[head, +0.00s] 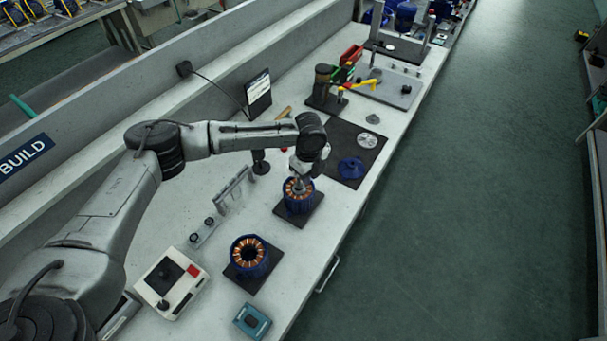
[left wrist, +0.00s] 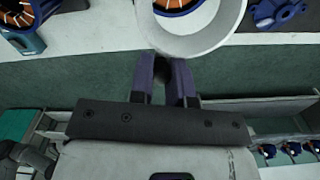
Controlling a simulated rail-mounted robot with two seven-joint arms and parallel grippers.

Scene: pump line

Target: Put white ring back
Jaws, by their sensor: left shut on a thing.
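A white ring (left wrist: 201,45) shows at the top of the left wrist view, cut off by the frame edge, at the fingertips of my left gripper (left wrist: 166,62). The gripper is shut on its near rim. Through the ring I see part of a blue motor housing with copper windings (left wrist: 177,4). In the head view my left gripper (head: 299,180) is low over that housing (head: 297,202), which stands on a dark mat. I cannot make out the ring clearly there, nor tell whether it touches the housing. My right gripper is not in view.
A second wound housing (head: 249,257) stands on a nearer mat, with a teal device (head: 252,321) beside it. A white control box (head: 171,284) is at left. A blue cover (head: 351,168) and metal discs (head: 367,141) lie on a dark mat behind. The bench's right edge is close.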

